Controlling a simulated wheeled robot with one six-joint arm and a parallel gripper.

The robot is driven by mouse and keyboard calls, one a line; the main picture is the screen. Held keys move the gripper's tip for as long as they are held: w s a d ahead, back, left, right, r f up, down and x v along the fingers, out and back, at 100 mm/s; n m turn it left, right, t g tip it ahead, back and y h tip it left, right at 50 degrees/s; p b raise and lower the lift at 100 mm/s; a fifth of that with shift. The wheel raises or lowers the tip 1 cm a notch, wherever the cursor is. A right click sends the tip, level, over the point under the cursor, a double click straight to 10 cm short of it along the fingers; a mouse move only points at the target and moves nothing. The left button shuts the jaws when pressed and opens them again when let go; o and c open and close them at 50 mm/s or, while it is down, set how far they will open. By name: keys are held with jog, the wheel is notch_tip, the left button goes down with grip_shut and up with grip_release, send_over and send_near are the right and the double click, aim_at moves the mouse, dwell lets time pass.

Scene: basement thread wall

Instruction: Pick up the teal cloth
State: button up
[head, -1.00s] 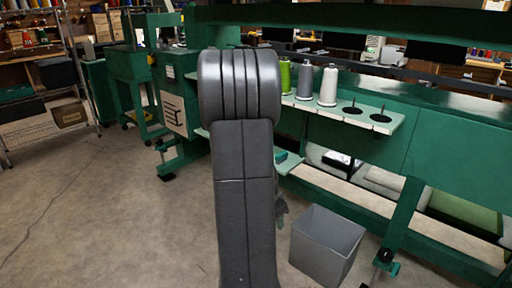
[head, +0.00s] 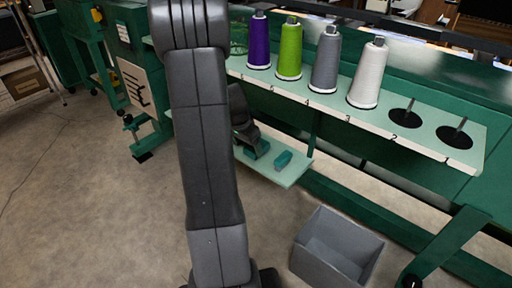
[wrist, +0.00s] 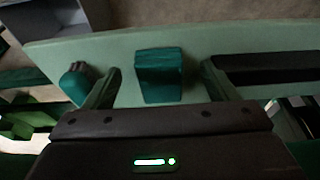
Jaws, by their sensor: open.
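The teal cloth (wrist: 160,76) looks like a folded block lying on the pale green lower shelf (wrist: 225,45). In the wrist view it lies between and slightly beyond the two fingers of my gripper (wrist: 161,70), with a gap on each side. My gripper is open and holds nothing. In the head view my gripper (head: 250,146) is low over the left part of the shelf, and part of the cloth (head: 261,148) shows beside it, the rest hidden.
A second teal item with a dark ridged end (wrist: 75,84) lies just outside the left finger in the wrist view. Thread cones, including a white one (head: 368,74), stand on the numbered shelf above. A grey bin (head: 338,248) stands on the floor at right.

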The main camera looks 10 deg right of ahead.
jog(key=shift+w+d, duration=0.1)
jog(key=shift+d, duration=0.3)
jog(key=shift+w+d, duration=0.75)
jog(key=shift+d, duration=0.2)
jog(key=x, duration=0.2)
jog(key=shift+w+d+f+b, duration=0.2)
jog(key=shift+d+b, duration=0.05)
jog(key=shift+b, duration=0.1)
jog(key=shift+w+d+f, duration=0.1)
jog(key=shift+f, duration=0.15)
jog(key=shift+f+b, duration=0.3)
jog(key=shift+b, duration=0.1)
jog(key=c, duration=1.1)
